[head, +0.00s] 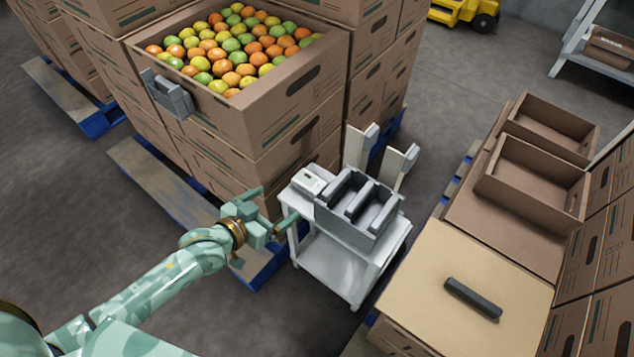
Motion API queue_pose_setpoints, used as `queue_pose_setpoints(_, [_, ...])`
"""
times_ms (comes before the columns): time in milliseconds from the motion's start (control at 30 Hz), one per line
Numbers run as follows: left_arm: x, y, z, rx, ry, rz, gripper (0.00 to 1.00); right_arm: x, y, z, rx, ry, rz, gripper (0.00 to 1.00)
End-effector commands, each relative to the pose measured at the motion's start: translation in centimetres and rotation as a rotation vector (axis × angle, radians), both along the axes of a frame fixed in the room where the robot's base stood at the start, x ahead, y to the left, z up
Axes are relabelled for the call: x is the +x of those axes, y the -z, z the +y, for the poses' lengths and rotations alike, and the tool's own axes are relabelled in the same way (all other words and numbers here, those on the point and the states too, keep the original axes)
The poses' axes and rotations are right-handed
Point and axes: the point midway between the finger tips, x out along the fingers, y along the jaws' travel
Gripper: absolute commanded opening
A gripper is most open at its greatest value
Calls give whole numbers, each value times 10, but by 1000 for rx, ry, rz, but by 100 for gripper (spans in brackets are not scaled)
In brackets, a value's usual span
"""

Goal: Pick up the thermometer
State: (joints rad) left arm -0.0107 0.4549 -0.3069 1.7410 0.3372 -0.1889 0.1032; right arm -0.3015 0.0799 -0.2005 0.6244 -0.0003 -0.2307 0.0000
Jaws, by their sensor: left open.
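A small white boxy device (308,181) with a little display lies on the left end of a white cart's top; it looks most like the thermometer, though it is too small to be sure. My left gripper (279,204) is open and empty, just left of the cart and near the device, apart from it as far as I can see. One finger points up toward the right, the other reaches the cart's left edge. My right gripper is not in view.
A grey compartment tray (361,238) stands on the white cart (335,277), right of the device. A dark bar (472,299) lies on a closed carton at right, near open empty boxes (533,180).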

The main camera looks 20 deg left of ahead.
Motion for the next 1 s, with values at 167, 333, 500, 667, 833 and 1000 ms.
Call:
queue_pose_setpoints(167, [38,27,-14,0,-1,6,91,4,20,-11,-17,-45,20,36])
queue_pose_setpoints(333, [69,40,-25,2,0,7,91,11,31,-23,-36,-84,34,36])
queue_pose_setpoints(500, [83,42,-30,3,-1,5,91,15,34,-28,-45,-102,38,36])
queue_pose_setpoints(667, [99,52,-36,2,-1,5,91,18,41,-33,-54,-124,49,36])
queue_pose_setpoints(833, [118,59,-43,2,-1,6,91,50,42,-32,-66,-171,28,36])
queue_pose_setpoints(1000, [128,61,-46,3,-1,4,91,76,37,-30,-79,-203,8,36])
